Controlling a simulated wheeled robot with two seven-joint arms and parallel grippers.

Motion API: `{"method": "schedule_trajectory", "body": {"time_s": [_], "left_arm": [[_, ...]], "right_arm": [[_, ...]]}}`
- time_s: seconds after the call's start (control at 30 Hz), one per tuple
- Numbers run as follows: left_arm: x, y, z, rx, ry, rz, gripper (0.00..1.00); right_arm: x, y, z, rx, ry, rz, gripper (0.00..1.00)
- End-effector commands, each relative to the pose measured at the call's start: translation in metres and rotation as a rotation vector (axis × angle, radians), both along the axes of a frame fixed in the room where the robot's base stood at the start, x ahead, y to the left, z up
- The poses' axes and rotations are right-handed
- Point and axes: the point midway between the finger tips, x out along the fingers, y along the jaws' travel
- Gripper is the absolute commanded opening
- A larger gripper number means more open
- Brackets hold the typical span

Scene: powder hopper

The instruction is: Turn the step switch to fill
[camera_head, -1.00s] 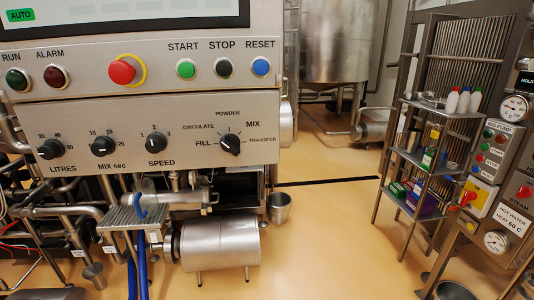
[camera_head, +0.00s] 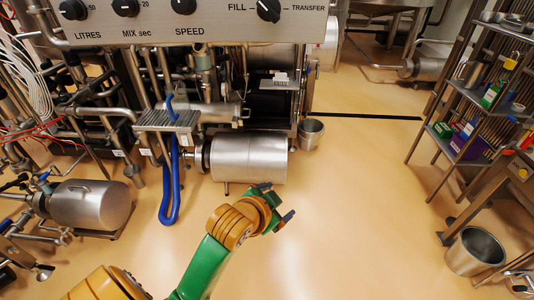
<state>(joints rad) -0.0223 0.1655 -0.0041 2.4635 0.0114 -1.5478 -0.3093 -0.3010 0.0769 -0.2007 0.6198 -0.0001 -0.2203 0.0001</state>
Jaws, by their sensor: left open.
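The step switch (camera_head: 268,10) is a black rotary knob at the top of the head view, on the grey control panel (camera_head: 215,28). The FILL label is to its left and TRANSFER to its right; the upper labels are cut off by the frame edge. I cannot tell for sure which label the knob points to. My left gripper (camera_head: 279,203) is open and empty, low over the floor area, well below the panel and apart from the switch. My right gripper is not in view.
Three other black knobs, LITRES (camera_head: 73,9), MIX sec (camera_head: 125,7) and SPEED (camera_head: 183,5), sit left on the panel. A steel cylinder (camera_head: 248,158) and blue hose (camera_head: 170,210) are below. A rack (camera_head: 470,110) stands right.

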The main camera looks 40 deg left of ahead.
Motion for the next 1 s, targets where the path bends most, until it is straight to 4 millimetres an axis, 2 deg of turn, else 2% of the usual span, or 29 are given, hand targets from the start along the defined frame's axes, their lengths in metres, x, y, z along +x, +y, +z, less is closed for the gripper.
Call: {"method": "schedule_trajectory", "body": {"time_s": [0.03, 0.07, 0.1, 0.17, 0.2, 0.3, 0.4, 0.47, 0.53, 0.7, 0.83, 1.0], "left_arm": [[0.020, 0.008, 0.042, 0.052, -0.122, -0.011, 0.90], [0.029, 0.014, 0.069, 0.089, -0.191, -0.016, 0.90], [0.039, 0.021, 0.106, 0.140, -0.287, -0.020, 0.90], [0.048, 0.032, 0.165, 0.220, -0.430, -0.016, 0.90], [0.048, 0.040, 0.203, 0.274, -0.522, -0.006, 0.90], [0.037, 0.056, 0.284, 0.392, -0.716, 0.033, 0.90], [0.022, 0.065, 0.330, 0.463, -0.826, 0.066, 0.90], [0.018, 0.068, 0.342, 0.483, -0.853, 0.078, 0.90], [0.023, 0.071, 0.350, 0.489, -0.861, 0.081, 0.90], [0.056, 0.079, 0.360, 0.486, -0.857, 0.078, 0.90], [0.075, 0.084, 0.364, 0.487, -0.858, 0.078, 0.90], [0.082, 0.086, 0.365, 0.489, -0.862, 0.079, 0.90]], "right_arm": [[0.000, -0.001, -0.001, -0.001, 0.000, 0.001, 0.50], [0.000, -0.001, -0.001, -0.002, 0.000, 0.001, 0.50], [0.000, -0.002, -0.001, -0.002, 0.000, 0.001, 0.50], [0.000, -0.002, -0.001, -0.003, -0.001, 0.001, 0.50], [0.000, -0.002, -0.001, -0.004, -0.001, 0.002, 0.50], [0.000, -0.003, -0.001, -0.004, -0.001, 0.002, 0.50], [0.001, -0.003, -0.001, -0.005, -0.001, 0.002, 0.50], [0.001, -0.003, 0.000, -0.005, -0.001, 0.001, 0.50], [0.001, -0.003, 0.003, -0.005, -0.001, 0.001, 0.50], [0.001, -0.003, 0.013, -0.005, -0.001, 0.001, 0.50], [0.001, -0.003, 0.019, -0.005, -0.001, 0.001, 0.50], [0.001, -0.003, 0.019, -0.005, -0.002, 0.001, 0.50]]}}
